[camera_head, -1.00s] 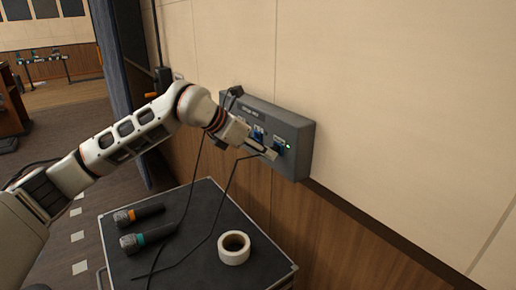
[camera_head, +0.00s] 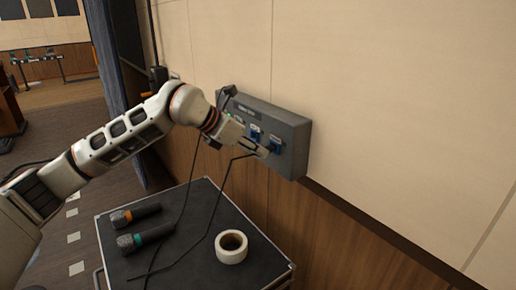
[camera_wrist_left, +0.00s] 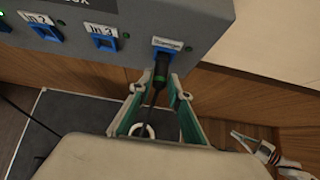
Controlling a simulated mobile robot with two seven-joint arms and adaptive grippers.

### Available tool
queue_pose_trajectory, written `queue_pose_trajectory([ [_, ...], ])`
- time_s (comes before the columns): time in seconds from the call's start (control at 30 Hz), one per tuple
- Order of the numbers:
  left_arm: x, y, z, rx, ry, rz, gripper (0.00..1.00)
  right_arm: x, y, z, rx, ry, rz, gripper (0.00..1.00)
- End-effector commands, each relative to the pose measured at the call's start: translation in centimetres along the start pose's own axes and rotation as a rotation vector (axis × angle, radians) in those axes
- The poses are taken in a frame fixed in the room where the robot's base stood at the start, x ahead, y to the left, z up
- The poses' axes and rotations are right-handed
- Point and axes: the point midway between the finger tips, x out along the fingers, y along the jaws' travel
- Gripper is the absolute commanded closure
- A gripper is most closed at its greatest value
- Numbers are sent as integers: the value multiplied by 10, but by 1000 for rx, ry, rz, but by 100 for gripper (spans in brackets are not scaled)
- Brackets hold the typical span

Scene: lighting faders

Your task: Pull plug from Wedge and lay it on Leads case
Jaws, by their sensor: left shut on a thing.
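My left gripper (camera_head: 262,151) is at the right-hand socket of the grey wall box (camera_head: 292,130). In the left wrist view, its fingers (camera_wrist_left: 160,95) are shut around a black plug (camera_wrist_left: 161,72) with a thin green ring. The plug's front end is at the blue socket (camera_wrist_left: 166,52) under a small white label, too blurred to read surely. I cannot tell whether its tip is still inside. A black lead (camera_head: 222,190) hangs from the plug to the dark case top (camera_head: 195,265) below.
On the case lie two microphones, one with an orange band (camera_head: 136,216) and one with a teal band (camera_head: 145,240), plus a white tape roll (camera_head: 231,247). Another black cable (camera_head: 184,205) crosses the top. The case's front right is clear.

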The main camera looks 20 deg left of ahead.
Motion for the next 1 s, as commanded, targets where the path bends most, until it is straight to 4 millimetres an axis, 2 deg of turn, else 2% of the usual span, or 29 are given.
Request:
queue_pose_trajectory([
  [1.0,-31,0,-27,0,-1,0,100,0,0,1,0,-1,0,100],
])
